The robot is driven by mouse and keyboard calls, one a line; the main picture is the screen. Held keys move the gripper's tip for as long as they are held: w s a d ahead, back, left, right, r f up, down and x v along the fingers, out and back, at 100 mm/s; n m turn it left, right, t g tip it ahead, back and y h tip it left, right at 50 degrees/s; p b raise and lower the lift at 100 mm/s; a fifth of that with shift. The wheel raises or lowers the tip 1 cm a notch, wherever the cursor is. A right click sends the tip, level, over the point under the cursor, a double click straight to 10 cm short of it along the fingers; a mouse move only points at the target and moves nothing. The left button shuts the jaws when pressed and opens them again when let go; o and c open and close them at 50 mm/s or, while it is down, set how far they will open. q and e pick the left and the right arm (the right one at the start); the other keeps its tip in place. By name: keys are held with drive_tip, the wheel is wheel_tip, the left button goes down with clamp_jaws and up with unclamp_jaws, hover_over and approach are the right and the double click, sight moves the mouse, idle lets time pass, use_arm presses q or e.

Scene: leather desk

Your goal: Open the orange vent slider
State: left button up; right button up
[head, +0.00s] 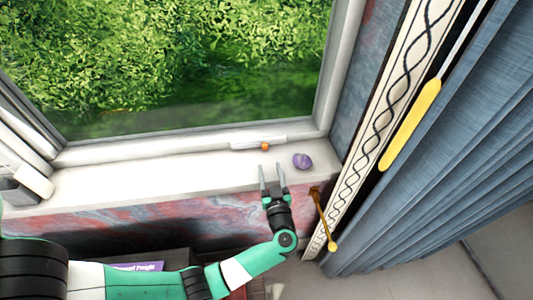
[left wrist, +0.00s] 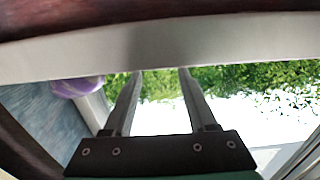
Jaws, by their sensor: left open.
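The orange slider knob (head: 265,146) sits on a pale vent strip (head: 245,144) along the bottom of the window frame in the head view. My left gripper (head: 272,166) is open and empty. Its two fingers point toward the window, over the white sill, a little in front of the knob and apart from it in the picture. In the left wrist view the open fingers (left wrist: 160,72) reach toward a pale edge, with no orange knob visible there. My right gripper is not in view.
A purple stone-like object (head: 302,161) lies on the sill (head: 150,178) just right of the gripper; it also shows in the left wrist view (left wrist: 77,87). A brass rod (head: 324,220), a patterned strip and blue curtain (head: 440,140) stand at right. The left sill is mostly clear.

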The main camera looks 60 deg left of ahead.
sight(265, 147)
use_arm(q)
drive_tip(key=b+x, duration=0.2)
drive_tip(key=x, duration=0.6)
drive_tip(key=shift+w+a+f+b, duration=0.1)
drive_tip(key=shift+w+a+b, duration=0.05)
drive_tip(key=shift+b, duration=0.25)
drive_tip(key=shift+w+a, duration=0.1)
drive_tip(key=shift+a, duration=0.15)
clamp_jaws()
idle(0.6)
